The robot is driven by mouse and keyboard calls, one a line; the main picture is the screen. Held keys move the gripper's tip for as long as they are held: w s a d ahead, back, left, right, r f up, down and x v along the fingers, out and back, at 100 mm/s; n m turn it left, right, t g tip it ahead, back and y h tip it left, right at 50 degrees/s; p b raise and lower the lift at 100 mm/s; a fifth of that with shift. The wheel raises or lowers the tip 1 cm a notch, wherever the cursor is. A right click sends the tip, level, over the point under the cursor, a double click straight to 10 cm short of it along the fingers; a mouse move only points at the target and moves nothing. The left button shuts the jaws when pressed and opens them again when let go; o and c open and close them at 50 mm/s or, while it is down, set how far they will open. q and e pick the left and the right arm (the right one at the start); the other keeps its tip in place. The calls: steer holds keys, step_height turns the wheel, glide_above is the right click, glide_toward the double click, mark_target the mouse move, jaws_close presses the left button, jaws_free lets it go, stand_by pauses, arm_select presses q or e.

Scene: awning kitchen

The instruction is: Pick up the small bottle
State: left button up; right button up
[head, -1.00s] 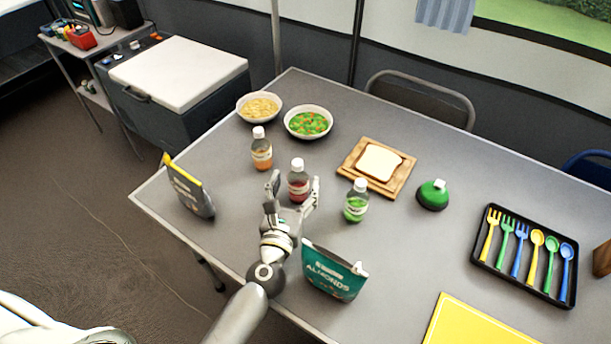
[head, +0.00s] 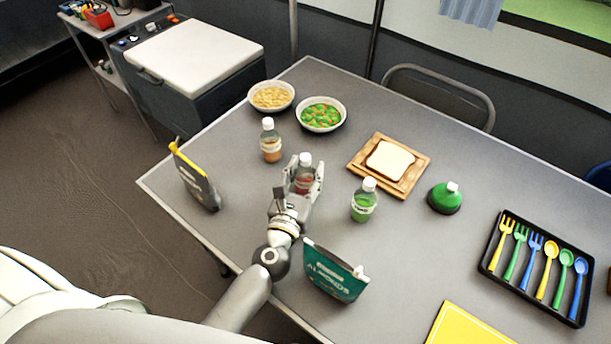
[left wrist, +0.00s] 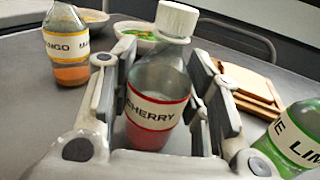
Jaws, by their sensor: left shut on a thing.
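A small clear bottle with a white cap, red contents and a label reading "CHERRY" (head: 304,180) stands on the table. In the left wrist view the cherry bottle (left wrist: 155,118) sits between the two finger pads. My left gripper (head: 302,182) is shut on it, with one finger on each side. A mango bottle (head: 270,142) with orange contents stands up and left of it; it shows at the left in the wrist view (left wrist: 66,45). A lime bottle (head: 363,203) with green contents stands to the right, and in the wrist view (left wrist: 295,135). My right gripper is not in view.
A teal almonds bag (head: 333,273) stands close to my left forearm. A grey bag (head: 197,180) is at the table's left edge. Two bowls (head: 271,96) (head: 321,115), a bread board (head: 407,184), a green round bottle (head: 444,198) and a cutlery tray (head: 490,262) lie around.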

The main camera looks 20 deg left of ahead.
mark_target(304, 164)
arm_select(q)
steer(key=shift+r, duration=0.1)
steer(key=shift+r+p, duration=0.45)
steer(key=shift+r, duration=0.05)
steer(key=r+p, duration=0.2)
steer(key=r, duration=0.1)
steer(key=shift+s+r+p, duration=0.25)
steer(key=shift+s+p, duration=0.05)
steer(key=shift+s, duration=0.05)
steer(key=s+r, duration=0.8)
steer(key=s, duration=0.5)
steer(key=shift+r+p, duration=0.2)
steer(key=shift+p, duration=0.2)
steer(key=shift+s+a, duration=0.1)
